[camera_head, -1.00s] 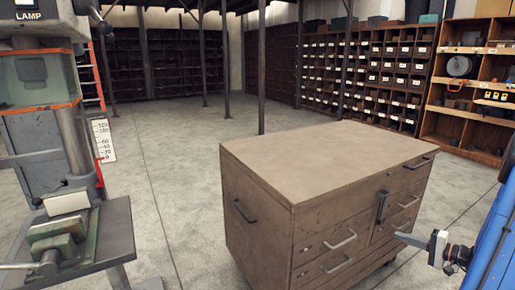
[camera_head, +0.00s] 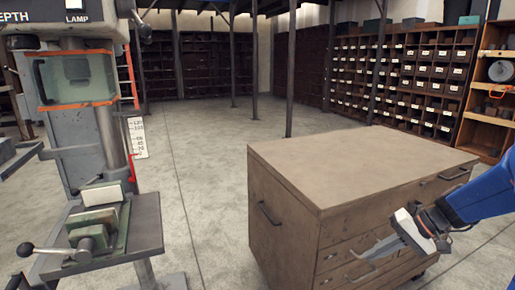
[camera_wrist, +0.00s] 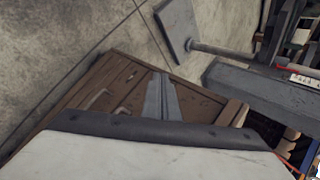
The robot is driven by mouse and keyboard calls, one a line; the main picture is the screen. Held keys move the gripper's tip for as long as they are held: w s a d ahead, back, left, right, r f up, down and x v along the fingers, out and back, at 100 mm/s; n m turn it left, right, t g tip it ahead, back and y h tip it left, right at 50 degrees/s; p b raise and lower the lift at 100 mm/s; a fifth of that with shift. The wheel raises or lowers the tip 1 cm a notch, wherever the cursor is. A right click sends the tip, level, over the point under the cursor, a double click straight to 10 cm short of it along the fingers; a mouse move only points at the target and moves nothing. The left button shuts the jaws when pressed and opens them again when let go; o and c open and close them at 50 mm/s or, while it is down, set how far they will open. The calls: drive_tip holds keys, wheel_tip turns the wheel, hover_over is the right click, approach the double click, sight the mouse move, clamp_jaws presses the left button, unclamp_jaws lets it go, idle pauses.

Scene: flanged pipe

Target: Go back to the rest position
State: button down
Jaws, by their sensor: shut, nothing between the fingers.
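My gripper (camera_head: 367,253) shows at the lower right in the head view, at the end of my blue arm. Its two thin grey fingers are together with nothing between them, pointing down and left. In the picture it overlaps the drawer front of the brown cabinet (camera_head: 345,165); whether it touches the cabinet I cannot tell. In the wrist view the closed fingers (camera_wrist: 163,98) show as a narrow grey wedge over the brown cabinet side (camera_wrist: 100,95). No pipe shows in any view.
A drill press (camera_head: 88,80) with a green vise (camera_head: 95,225) on its grey table (camera_head: 148,215) stands at the left. Parts shelves (camera_head: 405,80) line the back right. Bare concrete floor (camera_head: 210,170) lies between the press and the cabinet.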

drive_tip(key=s+a+r+n+h, duration=0.1)
drive_tip(key=s+h, duration=0.1)
drive_tip(key=s, duration=0.4)
drive_tip(key=s+a+r+n+t+h, duration=0.1)
drive_tip(key=s+a+r+h, duration=0.1)
drive_tip(key=s, duration=0.4)
drive_tip(key=s+a+r+n+t+h, duration=0.1)
drive_tip(key=s+a+r+n+h, duration=0.1)
drive_tip(key=s, duration=0.4)
drive_tip(key=shift+s+r+h, duration=0.15)
drive_tip(key=shift+h, duration=0.75)
